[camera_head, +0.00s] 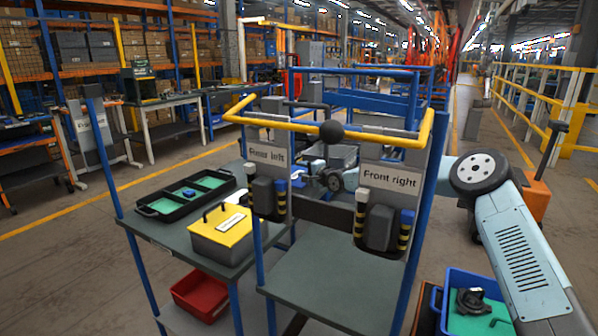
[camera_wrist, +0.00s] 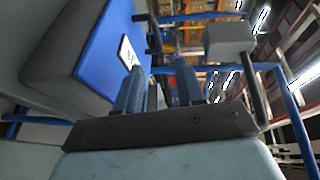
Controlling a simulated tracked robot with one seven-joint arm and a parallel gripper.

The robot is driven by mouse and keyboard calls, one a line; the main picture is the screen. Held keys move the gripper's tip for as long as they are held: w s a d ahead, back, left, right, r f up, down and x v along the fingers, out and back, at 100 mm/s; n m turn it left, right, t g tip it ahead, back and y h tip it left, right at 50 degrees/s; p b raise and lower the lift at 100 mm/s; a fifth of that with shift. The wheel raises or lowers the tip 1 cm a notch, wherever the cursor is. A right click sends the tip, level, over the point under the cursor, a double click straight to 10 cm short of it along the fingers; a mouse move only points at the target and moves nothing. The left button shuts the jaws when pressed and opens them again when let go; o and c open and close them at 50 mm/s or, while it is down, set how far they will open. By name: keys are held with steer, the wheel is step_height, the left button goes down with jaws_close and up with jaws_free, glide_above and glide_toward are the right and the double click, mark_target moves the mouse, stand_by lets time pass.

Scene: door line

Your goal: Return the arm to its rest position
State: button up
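My gripper (camera_wrist: 160,82) shows in the wrist view with its two dark blue fingers standing apart and nothing between them. In the head view my light-blue arm rises at the right, bends at a black round joint, and reaches left behind the panel labelled "Front right" (camera_head: 390,180). The far end of the arm is partly hidden by that panel, so the fingers are hard to make out there. In the wrist view a blue-sided box (camera_wrist: 105,50) with a white label is close on the left, and a grey box (camera_wrist: 228,38) is at the upper right.
A blue-posted stand with a yellow top rail (camera_head: 270,121) is in front. On the left table are a black tray (camera_head: 150,210) and a yellow-topped box (camera_head: 221,235). A red bin (camera_head: 200,296) is below. A blue bin (camera_head: 452,285) with a dark part is at lower right.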

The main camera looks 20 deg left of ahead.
steer(key=shift+s+a, duration=0.15)
steer(key=shift+a, duration=0.05)
steer(key=shift+s+a, duration=0.2)
steer(key=shift+r, duration=0.2)
steer(key=s+d+r+n+h, duration=0.2)
steer(key=s+d+r+h, duration=0.35)
steer(key=d, duration=0.85)
steer(key=s+d+r+n+h, duration=0.25)
steer(key=s+d+r, duration=0.55)
steer(key=d, duration=0.6)
steer(key=s+d+r+n+h, duration=0.2)
steer(key=s+d+r+h, duration=0.4)
steer(key=d, duration=0.8)
steer(key=s+d+r+m+h, duration=0.1)
steer(key=s+d+r, duration=0.2)
steer(key=s+d, duration=1.4)
steer(key=s+d+f+g, duration=0.1)
steer(key=s+d+f, duration=0.1)
steer(key=s, duration=0.6)
steer(key=s+d+f+g, duration=0.1)
steer(key=s+d, duration=0.3)
steer(key=s, duration=0.5)
steer(key=shift+s+f, duration=0.15)
steer(key=shift+f, duration=0.7)
